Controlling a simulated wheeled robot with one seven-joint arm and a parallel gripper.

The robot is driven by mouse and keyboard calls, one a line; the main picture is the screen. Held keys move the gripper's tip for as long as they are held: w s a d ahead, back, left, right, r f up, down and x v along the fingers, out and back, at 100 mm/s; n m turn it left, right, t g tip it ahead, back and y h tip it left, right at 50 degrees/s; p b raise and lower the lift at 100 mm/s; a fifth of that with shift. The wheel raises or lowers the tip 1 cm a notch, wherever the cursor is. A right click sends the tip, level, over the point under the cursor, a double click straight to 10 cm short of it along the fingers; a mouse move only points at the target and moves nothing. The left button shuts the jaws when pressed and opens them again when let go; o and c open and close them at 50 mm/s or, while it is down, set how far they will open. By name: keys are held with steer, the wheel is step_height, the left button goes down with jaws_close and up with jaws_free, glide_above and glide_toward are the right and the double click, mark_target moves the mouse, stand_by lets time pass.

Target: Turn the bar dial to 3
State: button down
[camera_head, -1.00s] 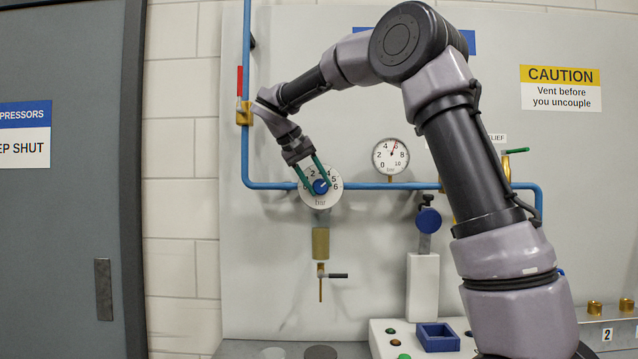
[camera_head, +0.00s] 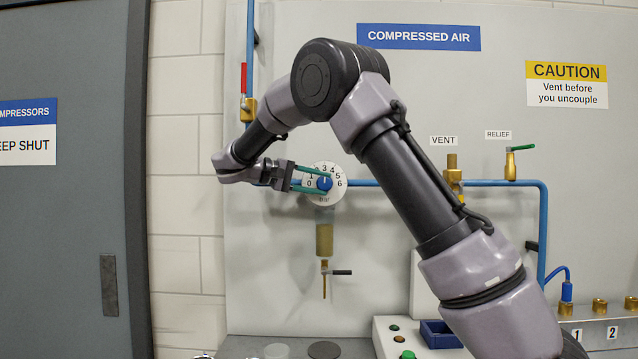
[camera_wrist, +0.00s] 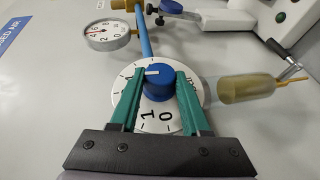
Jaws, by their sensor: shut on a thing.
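The bar dial (camera_head: 325,198) is a white disc numbered 0 to 6 on the grey panel, with a round blue knob (camera_head: 324,184) at its centre. A white mark on the knob points about straight up, at the 3. My gripper (camera_head: 318,181) reaches in from the left, its green fingers shut on the knob. In the wrist view my gripper (camera_wrist: 159,78) has one finger on each side of the blue knob (camera_wrist: 158,86). The white mark there points left, away from the "bar" label; 0 and 1 show between the fingers, and other numbers are partly hidden.
A blue pipe (camera_head: 400,183) runs behind the dial. A grey door (camera_head: 70,220) stands left.

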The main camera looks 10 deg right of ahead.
steer(key=shift+w+h, duration=0.1)
steer(key=shift+h, duration=0.4)
steer(key=shift+c, duration=1.8)
jaws_free()
steer(key=v, duration=1)
steer(key=shift+a, duration=0.4)
